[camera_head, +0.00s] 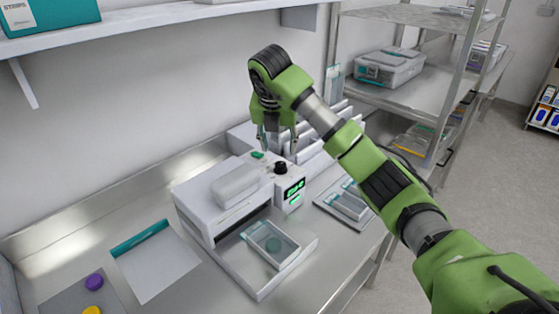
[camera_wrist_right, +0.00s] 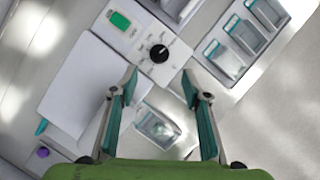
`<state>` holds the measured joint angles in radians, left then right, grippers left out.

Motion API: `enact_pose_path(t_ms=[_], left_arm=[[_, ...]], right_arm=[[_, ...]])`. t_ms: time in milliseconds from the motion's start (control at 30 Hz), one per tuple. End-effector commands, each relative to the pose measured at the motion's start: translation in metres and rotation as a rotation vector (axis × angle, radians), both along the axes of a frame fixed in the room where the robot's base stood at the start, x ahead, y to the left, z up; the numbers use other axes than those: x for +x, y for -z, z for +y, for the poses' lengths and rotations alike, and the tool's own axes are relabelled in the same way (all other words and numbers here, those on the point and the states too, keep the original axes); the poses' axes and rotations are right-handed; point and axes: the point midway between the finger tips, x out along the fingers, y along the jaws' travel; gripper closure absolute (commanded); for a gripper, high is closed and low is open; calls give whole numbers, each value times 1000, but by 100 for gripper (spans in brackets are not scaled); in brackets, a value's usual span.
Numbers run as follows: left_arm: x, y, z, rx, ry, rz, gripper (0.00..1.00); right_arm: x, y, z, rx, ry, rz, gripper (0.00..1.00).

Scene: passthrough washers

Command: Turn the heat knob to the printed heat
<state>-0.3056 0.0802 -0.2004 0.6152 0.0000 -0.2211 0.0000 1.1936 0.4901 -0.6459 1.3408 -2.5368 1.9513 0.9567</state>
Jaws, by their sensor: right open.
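The heat knob (camera_head: 280,167) is a small black dial on top of the white sealing machine (camera_head: 195,205). In the right wrist view the knob (camera_wrist_right: 158,53) sits on a pale panel with marks around it, and a white pointer line shows on it. A green-lit display (camera_head: 294,189) is on the machine's front; its digits are too small to read. My right gripper (camera_head: 278,150) points down above the machine, close to the knob. In the wrist view its fingers (camera_wrist_right: 160,85) are apart with nothing between them, and the knob lies beyond the tips. My left gripper is not in view.
A clear pouch (camera_head: 272,244) lies on the machine's front tray. A rack of upright panels (camera_head: 310,140) stands behind, and trays (camera_head: 346,203) lie to the right. A white sheet with a teal edge (camera_head: 158,262) and purple (camera_head: 94,282) and yellow discs are at left.

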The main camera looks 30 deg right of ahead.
Motion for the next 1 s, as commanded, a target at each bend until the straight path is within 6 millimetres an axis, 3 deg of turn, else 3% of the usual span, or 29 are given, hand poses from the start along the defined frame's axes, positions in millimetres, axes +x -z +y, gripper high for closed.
enact_pose_path(t_ms=[167, 400, 533, 867, 900, 1000], left_arm=[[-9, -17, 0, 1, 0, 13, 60], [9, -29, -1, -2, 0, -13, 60], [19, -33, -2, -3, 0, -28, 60], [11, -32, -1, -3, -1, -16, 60], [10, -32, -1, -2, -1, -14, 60], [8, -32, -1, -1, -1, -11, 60]], right_arm=[[11, 34, -10, 0, 2, 6, 57], [25, 72, -19, -1, 2, 2, 57], [29, 83, -21, 0, 1, 0, 57], [30, 88, -22, -1, 1, -2, 57], [30, 88, -22, -1, 1, -2, 59], [30, 88, -22, -1, 1, -2, 85]])
